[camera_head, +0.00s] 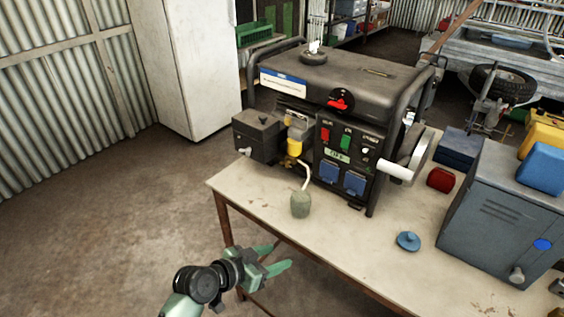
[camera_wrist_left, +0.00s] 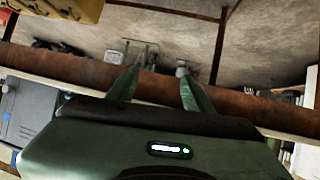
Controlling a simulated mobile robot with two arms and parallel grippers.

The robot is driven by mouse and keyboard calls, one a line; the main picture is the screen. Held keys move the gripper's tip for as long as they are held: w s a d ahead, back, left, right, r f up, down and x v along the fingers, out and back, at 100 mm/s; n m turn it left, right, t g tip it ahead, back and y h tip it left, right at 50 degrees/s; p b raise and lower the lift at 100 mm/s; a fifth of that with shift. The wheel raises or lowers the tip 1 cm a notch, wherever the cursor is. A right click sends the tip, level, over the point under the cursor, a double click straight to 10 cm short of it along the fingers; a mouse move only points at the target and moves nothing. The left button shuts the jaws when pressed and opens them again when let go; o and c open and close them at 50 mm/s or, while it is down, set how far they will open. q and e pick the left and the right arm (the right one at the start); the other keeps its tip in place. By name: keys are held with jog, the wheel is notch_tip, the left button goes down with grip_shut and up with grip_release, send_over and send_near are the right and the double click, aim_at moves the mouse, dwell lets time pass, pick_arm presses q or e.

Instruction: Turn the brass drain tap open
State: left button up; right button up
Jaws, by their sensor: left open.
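A generator (camera_head: 345,85) in a dark tube frame stands on the pale workbench (camera_head: 345,240). On its left side, a yellow bowl-like part (camera_head: 294,147) has a small brass-coloured piece (camera_head: 289,162) below it, likely the drain tap. The tap is too small to tell its handle position. A pale hose (camera_head: 306,178) runs down from there to a grey-green jar (camera_head: 300,204). My left gripper (camera_head: 280,256) is open and empty, beyond the bench's front edge and below the jar, apart from the tap. Its green fingers also show in the left wrist view (camera_wrist_left: 158,74). My right gripper is out of view.
A dark box (camera_head: 257,137) stands left of the yellow part. A blue lid-like piece (camera_head: 408,241) and a grey-blue metal cabinet (camera_head: 505,215) are on the right of the bench. The front-left bench top is mostly clear. Open floor (camera_head: 110,220) lies left.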

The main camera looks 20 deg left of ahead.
pick_arm(q)
notch_tip(320, 180, up, 6)
jog(key=w+r+m+h, duration=0.1)
jog(key=n+t, duration=0.2)
jog(key=t, duration=0.4)
send_near(283, 166)
jog(key=d, duration=0.1)
jog(key=shift+t+y, duration=0.3)
jog(key=shift+y, duration=0.1)
jog(key=x, duration=0.2)
jog(key=p+x, duration=0.1)
jog(key=x, duration=0.4)
jog(key=shift+w+a+p, duration=0.15)
jog(key=shift+w+p, duration=0.2)
jog(key=shift+w, duration=0.05)
jog(key=shift+w+d, duration=0.2)
jog(key=shift+w, duration=0.35)
jog(key=shift+f, duration=0.1)
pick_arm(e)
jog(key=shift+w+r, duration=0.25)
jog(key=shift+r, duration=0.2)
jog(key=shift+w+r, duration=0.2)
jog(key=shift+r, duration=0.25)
pick_arm(q)
grip_shut()
